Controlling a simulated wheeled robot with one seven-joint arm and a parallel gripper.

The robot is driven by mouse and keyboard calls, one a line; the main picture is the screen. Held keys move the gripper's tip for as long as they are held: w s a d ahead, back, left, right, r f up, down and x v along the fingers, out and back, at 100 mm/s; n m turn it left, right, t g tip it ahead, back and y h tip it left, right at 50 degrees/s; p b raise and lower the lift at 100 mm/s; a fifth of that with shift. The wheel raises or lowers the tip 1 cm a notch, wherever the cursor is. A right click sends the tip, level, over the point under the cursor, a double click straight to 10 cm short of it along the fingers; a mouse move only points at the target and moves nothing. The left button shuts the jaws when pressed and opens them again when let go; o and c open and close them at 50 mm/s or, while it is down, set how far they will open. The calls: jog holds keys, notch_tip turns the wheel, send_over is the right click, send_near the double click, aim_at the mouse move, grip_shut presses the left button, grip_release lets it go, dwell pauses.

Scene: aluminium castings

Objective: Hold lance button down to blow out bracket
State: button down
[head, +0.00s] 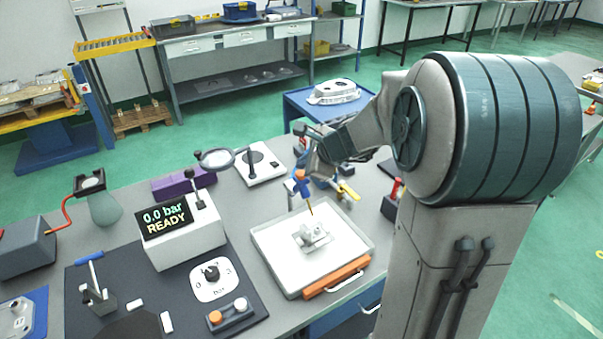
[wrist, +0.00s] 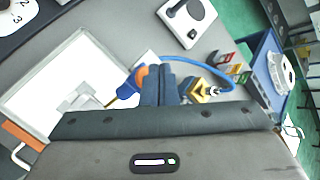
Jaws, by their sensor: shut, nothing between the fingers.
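The lance (head: 301,187) is blue with an orange button (head: 299,174) and a thin brass nozzle that points down toward the bracket. The grey metal bracket (head: 313,236) lies in the white tray (head: 268,237). My gripper (wrist: 160,70) is shut and empty, its fingertips right beside the orange button (wrist: 143,72) in the wrist view; I cannot tell whether they touch it. The fingers partly hide the lance body (wrist: 128,88). A blue hose (wrist: 215,72) curves behind the fingers to a brass fitting (wrist: 205,90).
A display box (head: 185,233) reads 0.0 bar READY. A dial plate (head: 215,279) and a two-button box (head: 229,316) sit on the dark mat. A magnifier (head: 217,159) stands behind the tray. An orange handle (head: 336,278) runs along the tray's front. A blue cart (head: 300,104) holds another casting.

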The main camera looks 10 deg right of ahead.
jog(key=shift+f, duration=0.35)
jog(key=shift+f+b, duration=0.6)
jog(key=shift+b, duration=0.25)
dwell(0.4)
jog(key=shift+r, duration=0.15)
dwell(1.6)
jog(key=shift+r+p, duration=0.85)
jog(key=shift+r, duration=0.05)
jog(key=shift+r, duration=0.15)
notch_tip(320, 180, up, 5)
jog(key=p, duration=0.4)
